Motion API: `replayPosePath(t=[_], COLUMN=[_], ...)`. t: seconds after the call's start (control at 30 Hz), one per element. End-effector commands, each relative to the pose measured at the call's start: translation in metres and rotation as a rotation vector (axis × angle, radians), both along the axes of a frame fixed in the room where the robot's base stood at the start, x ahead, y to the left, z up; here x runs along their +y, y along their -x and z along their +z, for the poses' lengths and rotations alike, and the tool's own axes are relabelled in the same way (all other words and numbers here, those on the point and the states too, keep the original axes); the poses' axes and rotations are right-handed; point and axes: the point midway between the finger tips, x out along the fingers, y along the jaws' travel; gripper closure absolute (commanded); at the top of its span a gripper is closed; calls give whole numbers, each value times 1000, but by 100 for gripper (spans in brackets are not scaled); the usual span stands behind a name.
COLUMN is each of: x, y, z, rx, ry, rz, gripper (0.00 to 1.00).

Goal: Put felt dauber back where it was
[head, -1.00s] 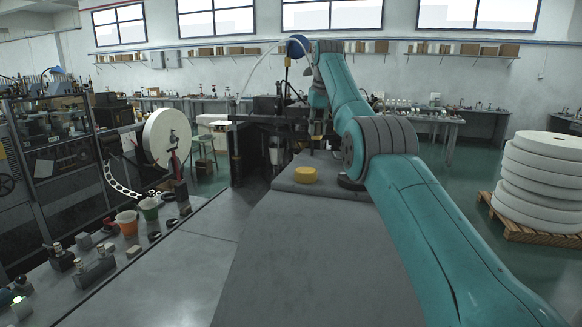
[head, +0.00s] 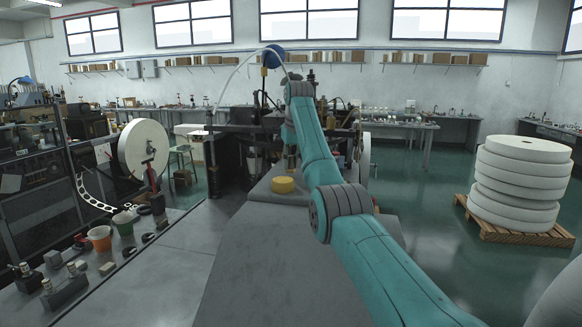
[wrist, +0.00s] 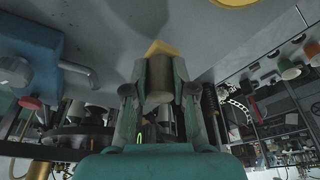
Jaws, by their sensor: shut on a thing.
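In the wrist view my gripper (wrist: 160,94) is shut on the felt dauber (wrist: 157,77), a dull metallic cylinder with a yellowish tip that points away from the gripper. The fingers press on either side of the cylinder. A grey surface lies beyond the tip; I cannot tell whether they touch.
A yellow round piece (head: 283,185) lies on the grey machine top. A blue block with a metal handle (wrist: 35,50) is left in the wrist view. Orange (head: 100,237) and green (head: 124,222) cups stand on the left bench. White rolls (head: 518,185) are stacked on a pallet at right.

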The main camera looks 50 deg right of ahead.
Motion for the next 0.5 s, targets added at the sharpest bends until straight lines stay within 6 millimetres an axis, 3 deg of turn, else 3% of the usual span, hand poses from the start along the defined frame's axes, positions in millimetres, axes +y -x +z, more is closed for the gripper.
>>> replayPosePath(t=[0.17, 0.5], x=[0, 0], y=[0, 0], z=[-17, -19], rx=[0, 0], ry=[0, 0], rz=[0, 0], gripper=[100, 100])
